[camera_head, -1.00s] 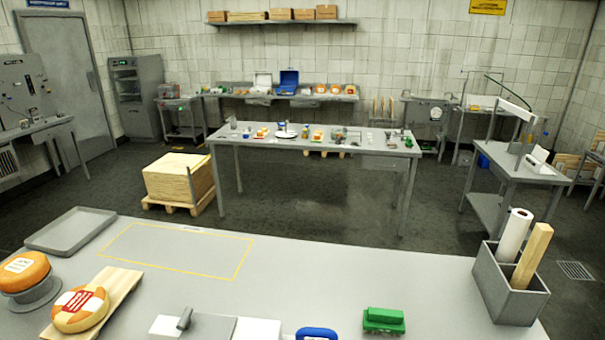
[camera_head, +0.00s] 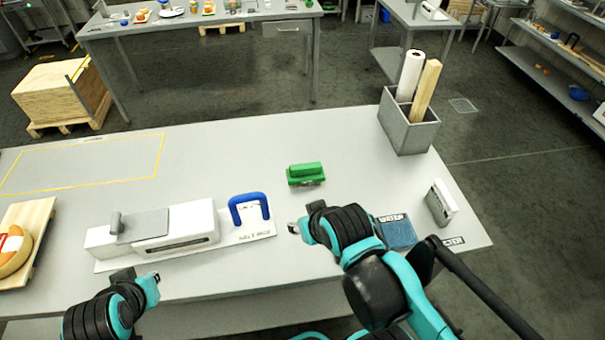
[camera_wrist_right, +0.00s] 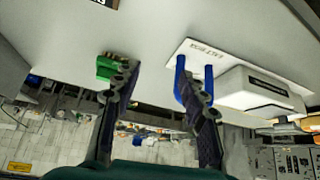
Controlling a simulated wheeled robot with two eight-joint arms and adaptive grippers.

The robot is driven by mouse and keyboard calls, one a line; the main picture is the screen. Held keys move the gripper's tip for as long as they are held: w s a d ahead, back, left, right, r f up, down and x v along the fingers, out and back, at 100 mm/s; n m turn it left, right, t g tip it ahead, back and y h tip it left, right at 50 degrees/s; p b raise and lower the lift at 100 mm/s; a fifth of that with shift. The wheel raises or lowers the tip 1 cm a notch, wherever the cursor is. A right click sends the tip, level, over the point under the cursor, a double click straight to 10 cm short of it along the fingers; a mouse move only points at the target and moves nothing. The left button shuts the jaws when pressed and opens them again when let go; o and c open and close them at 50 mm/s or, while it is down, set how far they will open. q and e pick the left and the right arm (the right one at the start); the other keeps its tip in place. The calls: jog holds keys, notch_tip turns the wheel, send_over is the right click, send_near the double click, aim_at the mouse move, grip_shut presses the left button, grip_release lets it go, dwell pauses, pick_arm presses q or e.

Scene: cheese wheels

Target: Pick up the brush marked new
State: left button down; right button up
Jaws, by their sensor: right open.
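A green brush (camera_head: 306,174) with pale bristles lies on the near table, handle up. No "new" mark can be read on it. It also shows in the right wrist view (camera_wrist_right: 106,68), upside down, beyond the left finger. My right gripper (camera_head: 297,229) is over the table, nearer to me than the brush and apart from it. Its two fingers stand wide apart with nothing between them in the right wrist view (camera_wrist_right: 158,88). My left gripper (camera_head: 152,288) is at the table's near edge, away from the brush; its jaw opening cannot be made out.
A white slicer-like device (camera_head: 180,229) and a blue handle (camera_head: 249,208) sit left of my right gripper. A grey bin (camera_head: 408,130) holds a paper roll and a wooden block. A blue pad (camera_head: 398,234) and white box (camera_head: 441,203) are at the right. Table around the brush is clear.

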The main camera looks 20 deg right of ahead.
jog(key=o, duration=0.7)
jog(key=shift+w+r, duration=0.1)
jog(key=shift+r, duration=0.05)
jog(key=w+d+r+m+g+p, duration=0.2)
jog(key=w+r+m, duration=0.2)
jog(key=w+m, duration=0.15)
jog(key=m+g+p, duration=0.5)
jog(key=m+p, duration=0.1)
jog(key=m, duration=0.9)
send_over(306, 166)
jog(key=f, duration=0.6)
jog(key=shift+s+a+f, duration=0.1)
jog(key=shift+s+f, duration=0.1)
jog(key=shift+f, duration=0.05)
jog(key=shift+w+f, duration=0.1)
jog(key=shift+f, duration=0.2)
jog(key=shift+f+m, duration=0.25)
jog(key=shift+f, duration=0.05)
jog(key=f+b, duration=0.1)
jog(key=f, duration=0.6)
jog(key=shift+w+f+b, duration=0.2)
jog(key=shift+f+b, duration=0.05)
jog(key=shift+b, duration=0.1)
jog(key=shift+r, duration=0.1)
